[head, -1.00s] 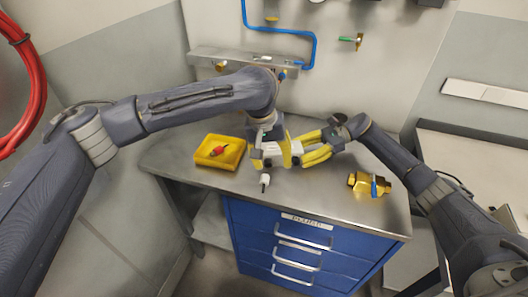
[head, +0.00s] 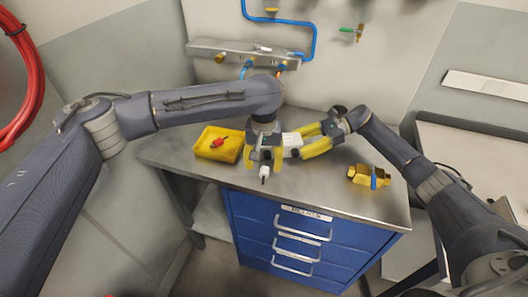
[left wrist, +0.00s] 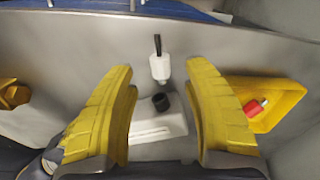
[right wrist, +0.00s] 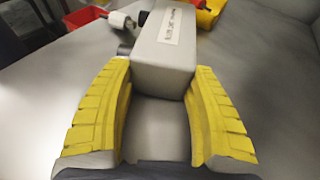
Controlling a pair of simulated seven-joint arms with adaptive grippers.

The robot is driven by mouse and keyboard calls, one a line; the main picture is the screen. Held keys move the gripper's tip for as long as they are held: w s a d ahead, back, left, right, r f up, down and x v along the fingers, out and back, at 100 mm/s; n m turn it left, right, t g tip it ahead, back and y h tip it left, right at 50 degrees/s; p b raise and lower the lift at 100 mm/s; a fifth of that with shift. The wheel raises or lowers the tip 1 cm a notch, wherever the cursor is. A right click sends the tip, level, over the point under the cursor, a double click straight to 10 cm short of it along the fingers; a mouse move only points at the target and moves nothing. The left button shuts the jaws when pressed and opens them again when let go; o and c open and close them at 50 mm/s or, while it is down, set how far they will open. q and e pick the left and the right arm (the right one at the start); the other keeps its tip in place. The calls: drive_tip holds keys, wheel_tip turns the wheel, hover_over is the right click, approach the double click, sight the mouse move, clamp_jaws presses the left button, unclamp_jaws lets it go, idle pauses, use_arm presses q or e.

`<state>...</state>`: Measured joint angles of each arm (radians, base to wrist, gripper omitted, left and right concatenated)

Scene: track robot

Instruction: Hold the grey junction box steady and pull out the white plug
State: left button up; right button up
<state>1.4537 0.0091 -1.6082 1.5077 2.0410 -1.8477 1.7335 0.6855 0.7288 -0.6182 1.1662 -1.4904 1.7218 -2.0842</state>
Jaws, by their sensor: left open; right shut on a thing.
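The grey junction box (head: 293,146) rests on the bench, partly hidden by my grippers. My right gripper (head: 304,145) is shut on it from the right; the right wrist view shows the box (right wrist: 165,50) between its yellow fingers. The white plug (head: 264,171) is in front of the box with its dark cable end outward. In the left wrist view the plug (left wrist: 160,67) shows a small gap from the box's black socket (left wrist: 160,103). My left gripper (head: 263,162) is open above the plug and box front, its fingers to either side, holding nothing.
A yellow tray (head: 207,152) with a red plug (head: 219,143) stands to the left. A brass fitting with a blue handle (head: 369,177) lies to the right. The bench's front edge is close to the plug. A metal rail (head: 225,51) runs along the wall behind.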

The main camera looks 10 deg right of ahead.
sight(264, 172)
use_arm(q)
drive_tip(key=shift+f, duration=2.6)
clamp_jaws()
